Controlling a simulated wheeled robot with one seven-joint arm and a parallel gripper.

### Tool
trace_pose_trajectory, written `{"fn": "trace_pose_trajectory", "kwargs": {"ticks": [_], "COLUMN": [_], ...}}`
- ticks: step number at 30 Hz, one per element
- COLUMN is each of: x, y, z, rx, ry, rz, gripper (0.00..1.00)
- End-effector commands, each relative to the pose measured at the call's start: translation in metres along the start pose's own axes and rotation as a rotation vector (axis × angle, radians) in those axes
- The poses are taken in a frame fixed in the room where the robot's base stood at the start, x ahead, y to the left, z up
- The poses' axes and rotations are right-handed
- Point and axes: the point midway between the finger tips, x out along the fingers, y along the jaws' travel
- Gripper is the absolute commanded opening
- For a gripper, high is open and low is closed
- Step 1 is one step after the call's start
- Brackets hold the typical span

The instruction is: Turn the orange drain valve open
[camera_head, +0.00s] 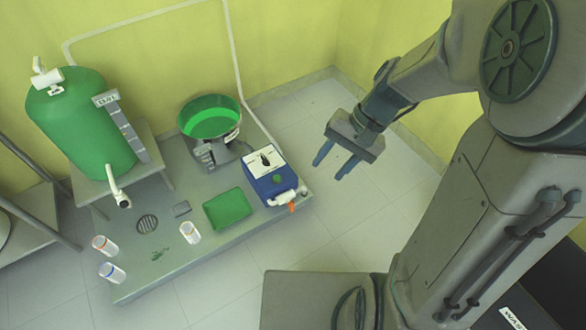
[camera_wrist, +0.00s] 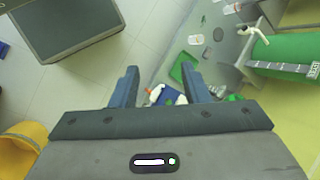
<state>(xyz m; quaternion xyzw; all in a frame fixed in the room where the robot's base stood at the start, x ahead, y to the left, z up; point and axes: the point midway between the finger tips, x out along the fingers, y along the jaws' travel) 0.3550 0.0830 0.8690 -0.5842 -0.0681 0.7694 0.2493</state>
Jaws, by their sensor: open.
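The orange drain valve (camera_head: 292,208) is a small orange handle on a white fitting at the front right of a blue box (camera_head: 270,178) with a white top. In the wrist view the orange valve (camera_wrist: 149,90) shows small between my fingers, beside the blue box (camera_wrist: 172,96), which my gripper partly hides. My gripper (camera_head: 333,168) is open and empty. It hangs in the air to the right of the blue box and apart from the valve. Its two blue-grey fingers also show in the wrist view (camera_wrist: 162,82).
A green tray (camera_head: 228,209) lies left of the blue box on the grey platform (camera_head: 185,250). A green bowl (camera_head: 210,117) stands behind it. A green tank (camera_head: 80,125) and several small bottles stand at left. A yellow bin (camera_wrist: 22,145) shows in the wrist view.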

Motion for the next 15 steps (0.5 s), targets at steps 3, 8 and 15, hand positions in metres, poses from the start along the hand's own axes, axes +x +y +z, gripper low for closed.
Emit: {"fn": "trace_pose_trajectory", "kwargs": {"ticks": [3, 8, 15], "x": [0.051, 0.104, 0.184], "y": [0.001, -0.002, 0.000], "z": [-0.030, -0.068, -0.130], "rx": [0.084, 0.198, 0.385], "ry": [-0.104, -0.222, -0.362], "rz": [-0.111, -0.273, -0.534], "gripper": [0.42, 0.42, 0.42]}}
